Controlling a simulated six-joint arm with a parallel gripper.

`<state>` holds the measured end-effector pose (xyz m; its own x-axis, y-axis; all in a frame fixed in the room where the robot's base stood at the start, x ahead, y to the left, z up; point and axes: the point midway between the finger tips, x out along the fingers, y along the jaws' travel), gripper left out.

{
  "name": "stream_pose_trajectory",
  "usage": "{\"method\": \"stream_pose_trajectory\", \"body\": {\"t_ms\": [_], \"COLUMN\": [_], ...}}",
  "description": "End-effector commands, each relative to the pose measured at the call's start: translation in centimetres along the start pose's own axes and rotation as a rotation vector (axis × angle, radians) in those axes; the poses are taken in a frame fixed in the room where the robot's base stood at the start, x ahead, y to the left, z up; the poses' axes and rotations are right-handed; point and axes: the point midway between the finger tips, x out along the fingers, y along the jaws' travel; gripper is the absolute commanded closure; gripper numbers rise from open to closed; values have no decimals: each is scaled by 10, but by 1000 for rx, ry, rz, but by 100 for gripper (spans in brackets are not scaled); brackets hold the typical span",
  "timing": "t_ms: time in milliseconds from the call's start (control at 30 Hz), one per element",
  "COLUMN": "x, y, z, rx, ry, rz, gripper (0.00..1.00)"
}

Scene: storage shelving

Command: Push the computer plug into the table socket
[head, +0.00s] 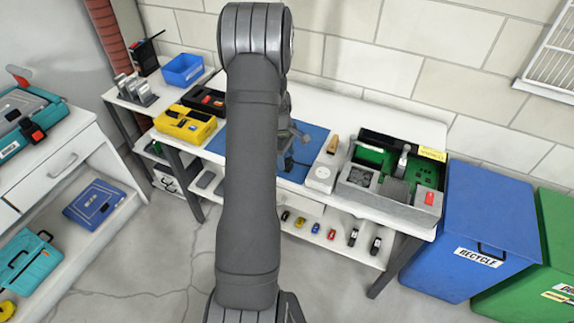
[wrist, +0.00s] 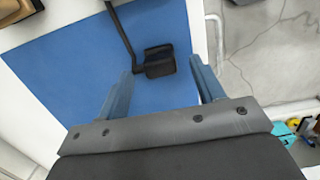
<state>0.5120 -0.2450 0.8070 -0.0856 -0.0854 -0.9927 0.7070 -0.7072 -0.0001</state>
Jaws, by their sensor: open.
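The black plug (wrist: 160,61) lies on the blue mat (wrist: 160,98), with its black cable (wrist: 122,32) running away from it at the top of the wrist view. My gripper (wrist: 162,68) is open, with its two fingers on either side of the plug and gaps between; the plug is not gripped. In the head view my gripper (head: 296,138) is over the mat (head: 311,145), partly hidden by my arm. The plug is hard to make out there. The table socket (head: 320,174) is a pale block with a round outlet, right of the mat.
An open computer case (head: 395,204) with green boards stands right of the socket. A wooden-handled tool (head: 332,145) lies behind the socket. A yellow toolbox (head: 185,124) and a black case (head: 207,99) sit left of the mat. Blue (head: 485,225) and green bins stand at the right.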

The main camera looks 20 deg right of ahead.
Motion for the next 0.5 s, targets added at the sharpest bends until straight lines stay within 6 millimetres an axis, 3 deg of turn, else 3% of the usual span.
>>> {"method": "stream_pose_trajectory", "body": {"t_ms": [200,500], "x": [29,29], "y": [0,0], "z": [0,0], "rx": [0,0], "ry": [0,1], "rz": [-1,0], "gripper": [38,38]}}
